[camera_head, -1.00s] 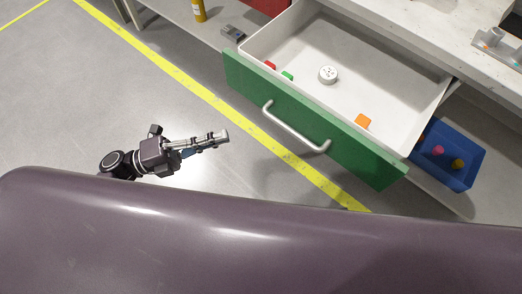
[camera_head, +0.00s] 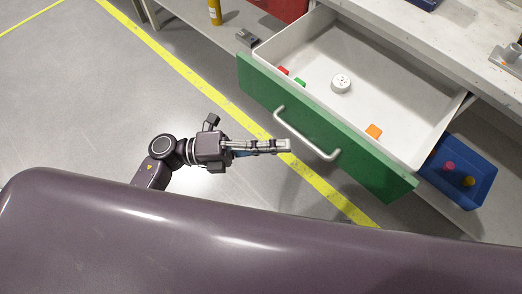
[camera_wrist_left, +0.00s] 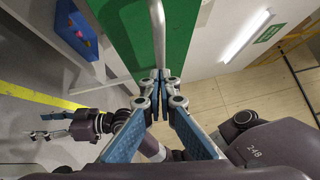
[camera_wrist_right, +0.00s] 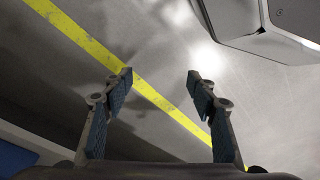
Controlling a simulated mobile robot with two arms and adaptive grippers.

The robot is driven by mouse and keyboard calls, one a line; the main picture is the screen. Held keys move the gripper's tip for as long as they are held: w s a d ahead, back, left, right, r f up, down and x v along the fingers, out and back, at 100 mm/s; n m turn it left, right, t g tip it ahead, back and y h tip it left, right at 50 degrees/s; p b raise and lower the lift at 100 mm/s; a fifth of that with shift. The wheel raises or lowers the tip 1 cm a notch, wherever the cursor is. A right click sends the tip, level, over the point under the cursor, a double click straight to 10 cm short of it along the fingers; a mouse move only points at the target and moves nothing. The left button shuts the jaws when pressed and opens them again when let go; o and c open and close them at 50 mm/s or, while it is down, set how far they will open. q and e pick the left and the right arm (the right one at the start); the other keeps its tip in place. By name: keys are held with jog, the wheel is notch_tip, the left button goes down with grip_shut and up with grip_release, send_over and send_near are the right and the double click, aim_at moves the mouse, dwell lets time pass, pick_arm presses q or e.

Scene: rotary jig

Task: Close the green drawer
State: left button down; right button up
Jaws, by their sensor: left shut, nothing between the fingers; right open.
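The green drawer (camera_head: 355,153) stands pulled out from the white bench, with its grey bar handle (camera_head: 306,134) on the front. My left gripper (camera_head: 287,145) is shut and empty, with its fingertips close in front of the handle. In the left wrist view the shut fingertips (camera_wrist_left: 161,76) point at the green front (camera_wrist_left: 135,30), by the handle (camera_wrist_left: 158,30); I cannot tell whether they touch. My right gripper (camera_wrist_right: 158,78) is open and empty above the floor in the right wrist view. It is not in the head view.
The drawer holds a white round part (camera_head: 341,84), an orange block (camera_head: 374,131), a red piece (camera_head: 283,71) and a green piece (camera_head: 300,83). A blue bin (camera_head: 462,172) stands on the lower shelf right of the drawer. The floor at left is clear.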

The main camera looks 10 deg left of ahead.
pick_arm(q)
jog(key=shift+w+d+r, duration=0.1)
jog(key=shift+w+d, duration=0.2)
jog(key=shift+w, duration=0.15)
